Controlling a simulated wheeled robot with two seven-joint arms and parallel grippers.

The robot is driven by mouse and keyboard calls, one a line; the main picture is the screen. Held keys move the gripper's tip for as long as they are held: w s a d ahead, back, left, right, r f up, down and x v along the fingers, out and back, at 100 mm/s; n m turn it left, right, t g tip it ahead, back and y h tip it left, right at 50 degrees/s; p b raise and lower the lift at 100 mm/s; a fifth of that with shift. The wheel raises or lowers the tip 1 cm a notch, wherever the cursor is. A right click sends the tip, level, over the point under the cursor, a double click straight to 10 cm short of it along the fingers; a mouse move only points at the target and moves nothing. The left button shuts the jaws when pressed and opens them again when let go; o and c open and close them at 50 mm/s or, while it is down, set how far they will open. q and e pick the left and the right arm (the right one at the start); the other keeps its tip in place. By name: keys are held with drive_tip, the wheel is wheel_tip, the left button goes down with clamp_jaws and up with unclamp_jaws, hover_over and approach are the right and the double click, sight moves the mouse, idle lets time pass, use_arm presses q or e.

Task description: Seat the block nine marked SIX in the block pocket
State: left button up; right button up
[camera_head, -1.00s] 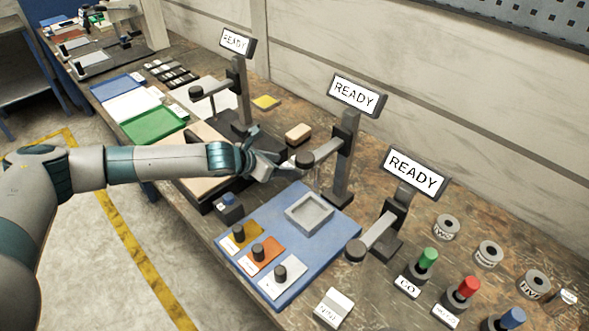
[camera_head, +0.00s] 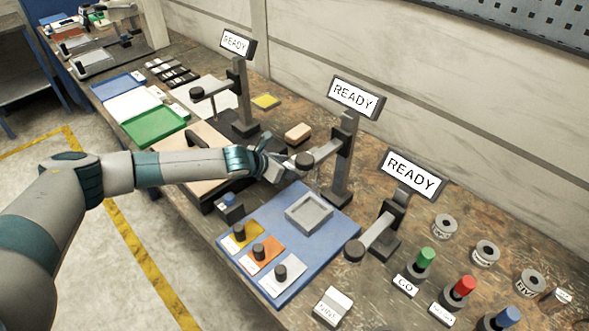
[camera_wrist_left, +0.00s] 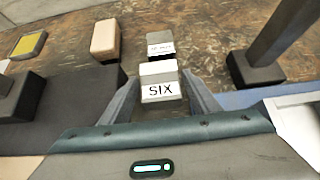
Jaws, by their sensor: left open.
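The block marked SIX (camera_wrist_left: 159,82) is pale with a white label. In the left wrist view it lies between the two fingers of my left gripper (camera_wrist_left: 160,100), which is open; I cannot tell whether a finger touches it. In the head view my left gripper (camera_head: 280,168) is low over the bench, left of the middle READY post, and largely hides this block. The block pocket (camera_head: 294,222) is a grey square frame on the blue board (camera_head: 325,243), to the right of and nearer than the gripper. It looks empty. My right gripper is not in view.
Another labelled block (camera_wrist_left: 160,44) stands just beyond the SIX block, close to a tan block (camera_wrist_left: 105,39). The middle post (camera_head: 343,165) and its arm (camera_head: 326,150) stand close to my gripper. Several knobs line the board's front. A labelled block (camera_head: 333,304) lies at the front.

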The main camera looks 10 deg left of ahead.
sight(291, 166)
use_arm(q)
clamp_jaws()
drive_tip(key=shift+w+r, duration=0.15)
drive_tip(key=shift+r, duration=0.15)
drive_tip(key=shift+r, duration=0.8)
wheel_tip(291, 166, up, 8)
drive_tip(key=b, duration=0.1)
drive_tip(key=shift+b, duration=0.4)
drive_tip(key=shift+r, duration=0.1)
